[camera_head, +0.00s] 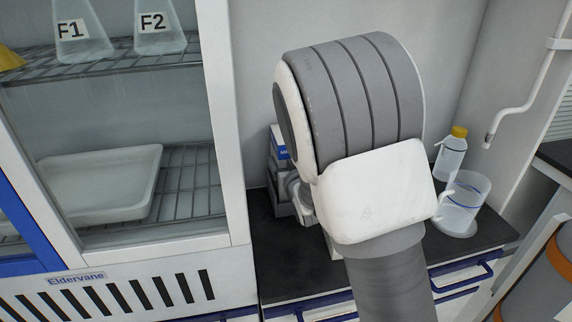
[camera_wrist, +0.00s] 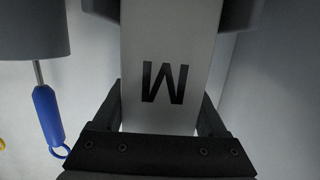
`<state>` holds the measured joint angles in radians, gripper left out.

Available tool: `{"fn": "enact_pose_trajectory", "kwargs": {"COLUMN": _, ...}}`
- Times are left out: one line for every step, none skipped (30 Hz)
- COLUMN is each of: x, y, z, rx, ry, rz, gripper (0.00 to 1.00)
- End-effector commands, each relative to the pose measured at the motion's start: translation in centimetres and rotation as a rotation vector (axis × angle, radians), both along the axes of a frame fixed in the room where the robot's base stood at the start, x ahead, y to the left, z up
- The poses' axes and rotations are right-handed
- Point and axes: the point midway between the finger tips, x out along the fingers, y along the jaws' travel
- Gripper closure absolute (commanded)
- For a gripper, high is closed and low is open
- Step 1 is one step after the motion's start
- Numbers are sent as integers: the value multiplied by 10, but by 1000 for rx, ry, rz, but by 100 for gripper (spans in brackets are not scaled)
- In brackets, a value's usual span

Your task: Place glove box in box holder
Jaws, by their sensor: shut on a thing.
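The glove box (camera_wrist: 160,40) is a pale box with a large black letter, seen as an inverted M, on its face in the wrist view. My gripper (camera_wrist: 161,108) is shut on it, with one dark finger at each side. The box's upper end runs out of the picture. In the head view my arm covers the gripper and most of what is behind it. A small blue and white box (camera_head: 278,143) shows at the arm's left edge above grey parts. I cannot tell which thing is the box holder.
A black bench top (camera_head: 290,262) carries a yellow-capped bottle (camera_head: 452,152) and a clear beaker (camera_head: 465,205) at the right. A glass-fronted cabinet (camera_head: 228,150) stands left, with flasks and a white tray (camera_head: 98,182). A blue-handled tool (camera_wrist: 47,115) hangs left in the wrist view.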

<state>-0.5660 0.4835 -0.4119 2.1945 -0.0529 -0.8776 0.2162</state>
Motion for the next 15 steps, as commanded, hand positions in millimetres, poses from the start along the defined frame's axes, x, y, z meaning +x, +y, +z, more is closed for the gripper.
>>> {"fn": "enact_pose_trajectory", "kwargs": {"x": 1, "y": 0, "z": 3, "rx": 2, "ry": -4, "rz": 0, "gripper": 100}}
{"fn": "enact_pose_trajectory", "kwargs": {"x": 1, "y": 0, "z": 3, "rx": 2, "ry": -4, "rz": 0, "gripper": 100}}
{"fn": "enact_pose_trajectory", "kwargs": {"x": 1, "y": 0, "z": 3, "rx": 2, "ry": -4, "rz": 0, "gripper": 100}}
{"fn": "enact_pose_trajectory", "kwargs": {"x": 1, "y": 0, "z": 2, "rx": 2, "ry": -4, "rz": 0, "gripper": 100}}
{"fn": "enact_pose_trajectory", "kwargs": {"x": 1, "y": 0, "z": 2, "rx": 2, "ry": -4, "rz": 0, "gripper": 100}}
{"fn": "enact_pose_trajectory", "kwargs": {"x": 1, "y": 0, "z": 0, "rx": 1, "ry": -4, "rz": 0, "gripper": 100}}
{"fn": "enact_pose_trajectory", "kwargs": {"x": 1, "y": 0, "z": -1, "rx": 1, "ry": -4, "rz": 0, "gripper": 100}}
{"fn": "enact_pose_trajectory", "kwargs": {"x": 1, "y": 0, "z": -2, "rx": 1, "ry": -4, "rz": -1, "gripper": 100}}
{"fn": "enact_pose_trajectory", "kwargs": {"x": 1, "y": 0, "z": -2, "rx": 1, "ry": -4, "rz": -1, "gripper": 100}}
{"fn": "enact_pose_trajectory", "kwargs": {"x": 1, "y": 0, "z": -3, "rx": 1, "ry": -4, "rz": -1, "gripper": 100}}
{"fn": "enact_pose_trajectory", "kwargs": {"x": 0, "y": 0, "z": -4, "rx": 0, "ry": 0, "rz": -1, "gripper": 23}}
{"fn": "enact_pose_trajectory", "kwargs": {"x": 0, "y": 0, "z": -3, "rx": 0, "ry": 1, "rz": -1, "gripper": 16}}
{"fn": "enact_pose_trajectory", "kwargs": {"x": 0, "y": 0, "z": -3, "rx": 0, "ry": 1, "rz": -1, "gripper": 11}}
{"fn": "enact_pose_trajectory", "kwargs": {"x": 0, "y": 0, "z": -3, "rx": 0, "ry": 1, "rz": -1, "gripper": 5}}
{"fn": "enact_pose_trajectory", "kwargs": {"x": 0, "y": 0, "z": -3, "rx": 0, "ry": 1, "rz": -1, "gripper": 0}}
